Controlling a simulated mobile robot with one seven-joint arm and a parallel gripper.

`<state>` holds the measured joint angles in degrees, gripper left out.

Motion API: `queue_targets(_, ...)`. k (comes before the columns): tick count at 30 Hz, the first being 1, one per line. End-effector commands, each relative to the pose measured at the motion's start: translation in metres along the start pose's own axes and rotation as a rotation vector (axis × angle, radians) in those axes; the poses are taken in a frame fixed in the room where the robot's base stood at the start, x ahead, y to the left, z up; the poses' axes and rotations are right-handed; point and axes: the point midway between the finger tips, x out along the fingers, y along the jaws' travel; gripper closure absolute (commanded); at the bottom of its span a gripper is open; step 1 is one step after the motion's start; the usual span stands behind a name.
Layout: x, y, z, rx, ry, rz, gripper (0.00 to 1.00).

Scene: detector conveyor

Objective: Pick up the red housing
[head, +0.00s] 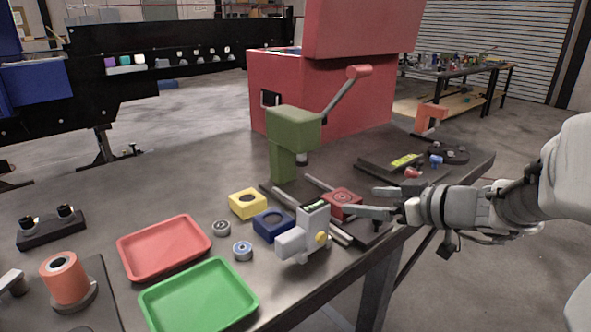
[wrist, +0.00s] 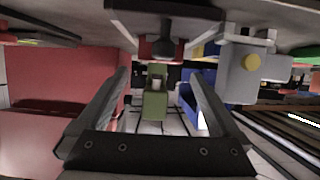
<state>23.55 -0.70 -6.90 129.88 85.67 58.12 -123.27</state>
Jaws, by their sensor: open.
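The red housing (head: 342,199) is a small block with a round opening on top, at the foot of the green press (head: 292,132). In the head view my gripper (head: 362,201) reaches in from the right with spread fingers, its tips close to the housing; I cannot tell whether they touch it. In the wrist view both fingers stand apart (wrist: 156,80).
A grey tool with a yellow button (head: 305,236) stands left of my gripper. A blue housing (head: 272,225) and a yellow housing (head: 247,204) lie beyond it. A red tray (head: 127,262) and a green tray (head: 152,308) are farther left. The red cabinet (head: 345,92) stands behind.

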Motion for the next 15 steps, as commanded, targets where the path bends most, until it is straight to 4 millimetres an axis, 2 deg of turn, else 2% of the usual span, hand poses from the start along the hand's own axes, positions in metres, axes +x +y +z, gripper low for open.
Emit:
queue_targets(3,0.018,-0.001,0.001,0.001,-0.001,-0.003,0.00)
queue_targets(10,0.033,0.000,0.001,0.001,-0.001,-0.002,0.00)
queue_targets(15,0.060,0.000,0.001,0.002,-0.001,-0.003,0.00)
